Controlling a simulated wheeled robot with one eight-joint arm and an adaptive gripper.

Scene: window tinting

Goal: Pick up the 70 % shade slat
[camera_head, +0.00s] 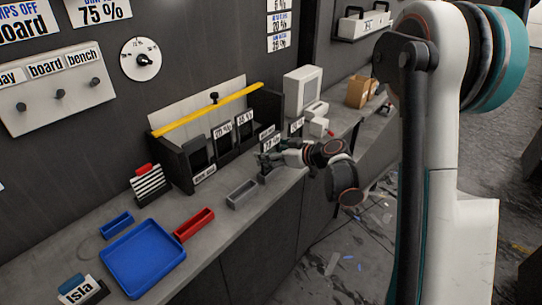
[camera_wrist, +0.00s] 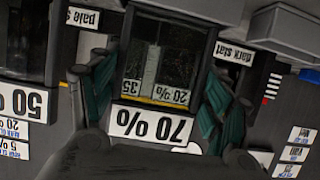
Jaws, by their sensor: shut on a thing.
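The 70 % slat (camera_wrist: 150,126) is a dark, see-through pane with a white "70 %" label, which reads upside down in the wrist view. My gripper (camera_wrist: 162,85) has one finger on each side of it and is shut on it. In the head view my gripper (camera_head: 266,162) is at the right front of the slat rack (camera_head: 180,165), above the counter. The slat is small and partly hidden by my fingers there. Labels "35" and "20 %" (camera_wrist: 172,94) show within the pane's outline in the wrist view.
A grey tray (camera_head: 242,193) lies just below my gripper on the counter. A red tray (camera_head: 194,225), a blue tray (camera_head: 143,258) and a small blue box (camera_head: 116,225) lie to the left. A white device (camera_head: 303,90) stands behind, at the right.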

